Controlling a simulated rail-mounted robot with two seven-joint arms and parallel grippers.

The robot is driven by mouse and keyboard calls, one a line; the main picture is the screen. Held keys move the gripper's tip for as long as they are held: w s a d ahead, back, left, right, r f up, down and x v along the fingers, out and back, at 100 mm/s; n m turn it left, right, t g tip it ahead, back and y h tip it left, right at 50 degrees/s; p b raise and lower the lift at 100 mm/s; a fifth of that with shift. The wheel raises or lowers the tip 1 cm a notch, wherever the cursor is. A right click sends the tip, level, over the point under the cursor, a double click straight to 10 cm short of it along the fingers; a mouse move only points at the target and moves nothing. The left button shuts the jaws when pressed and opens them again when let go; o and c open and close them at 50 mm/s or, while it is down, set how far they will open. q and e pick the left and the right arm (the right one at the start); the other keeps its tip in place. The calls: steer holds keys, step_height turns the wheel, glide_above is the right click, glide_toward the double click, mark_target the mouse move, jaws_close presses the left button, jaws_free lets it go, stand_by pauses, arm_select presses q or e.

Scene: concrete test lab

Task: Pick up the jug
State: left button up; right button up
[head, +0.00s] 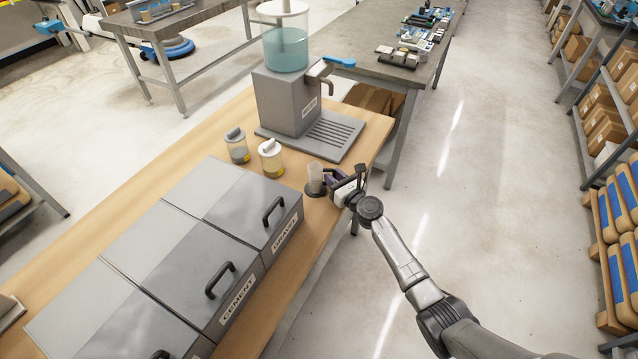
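A small clear jug-like vessel (315,173) stands upright near the right edge of the wooden bench, on or just above a dark round patch. My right gripper (329,182) is at its right side, with its dark fingers very close to it or touching it. The view is too small to show whether the fingers are closed on it. My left gripper is not in view. Two clear lidded containers stand to the left of the vessel: one with grey contents (237,149) and one with yellow contents (270,161).
Grey lidded bins marked CEMENT (190,255) and GRAVEL (250,205) fill the near bench. A water dispenser (288,100) with a blue-handled tap and drip tray (327,140) stands behind. Open floor lies to the right.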

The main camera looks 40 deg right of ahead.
jaws_close()
steer(key=shift+r, duration=0.1)
stand_by(0.4)
